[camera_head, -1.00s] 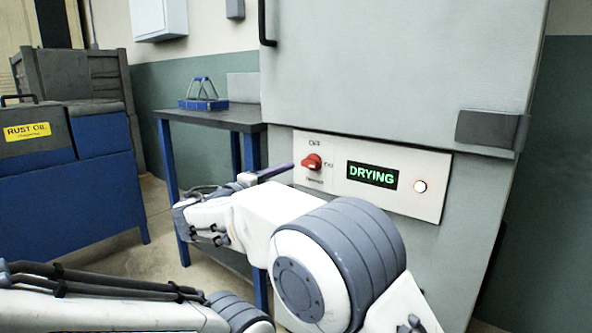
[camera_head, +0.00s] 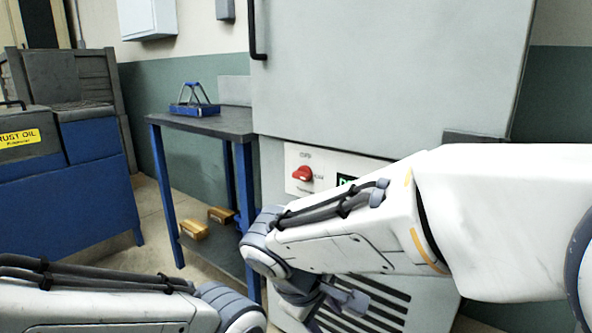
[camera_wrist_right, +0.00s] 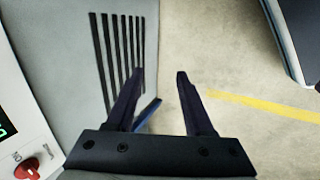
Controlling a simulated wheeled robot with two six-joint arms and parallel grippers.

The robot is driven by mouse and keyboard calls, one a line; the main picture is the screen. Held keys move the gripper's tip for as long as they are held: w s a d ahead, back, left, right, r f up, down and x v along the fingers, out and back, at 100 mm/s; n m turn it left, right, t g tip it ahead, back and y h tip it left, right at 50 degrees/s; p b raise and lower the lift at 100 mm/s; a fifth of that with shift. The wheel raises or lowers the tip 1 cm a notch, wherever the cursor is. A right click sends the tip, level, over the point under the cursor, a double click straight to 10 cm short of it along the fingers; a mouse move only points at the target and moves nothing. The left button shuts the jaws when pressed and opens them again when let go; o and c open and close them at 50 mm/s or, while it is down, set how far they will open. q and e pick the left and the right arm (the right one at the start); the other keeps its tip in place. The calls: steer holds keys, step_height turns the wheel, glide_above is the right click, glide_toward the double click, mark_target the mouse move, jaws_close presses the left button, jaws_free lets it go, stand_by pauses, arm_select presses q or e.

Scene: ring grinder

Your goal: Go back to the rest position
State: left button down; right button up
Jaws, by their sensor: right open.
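My right arm crosses the lower right of the head view, in front of the large grey cabinet (camera_head: 390,70). My right gripper is low, near the cabinet's vent slots; in the right wrist view the gripper (camera_wrist_right: 160,78) has its two dark fingers apart with nothing between them. The red knob (camera_head: 302,173) on the white control panel shows left of my arm, and the knob also shows at the lower left of the wrist view (camera_wrist_right: 27,168). My arm hides most of the green display. My left forearm lies at the lower left of the head view, its gripper out of the frame.
A blue-legged table (camera_head: 205,122) left of the cabinet carries a blue rack with a handle (camera_head: 194,103). Two yellow-brown blocks (camera_head: 194,229) lie on its lower shelf. A blue rust oil tank (camera_head: 70,190) stands at the far left. The wrist view shows open floor (camera_wrist_right: 225,50).

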steer(key=s+f+m+g+y+p, duration=0.25)
steer(key=s+y, duration=0.25)
steer(key=s, duration=1)
step_height(320, 180, up, 38)
steer(key=g+p, duration=0.1)
steer(key=p, duration=3.6)
steer(key=shift+s+r+p, duration=0.15)
steer(key=shift+s+p, duration=0.15)
steer(key=shift+p, duration=0.1)
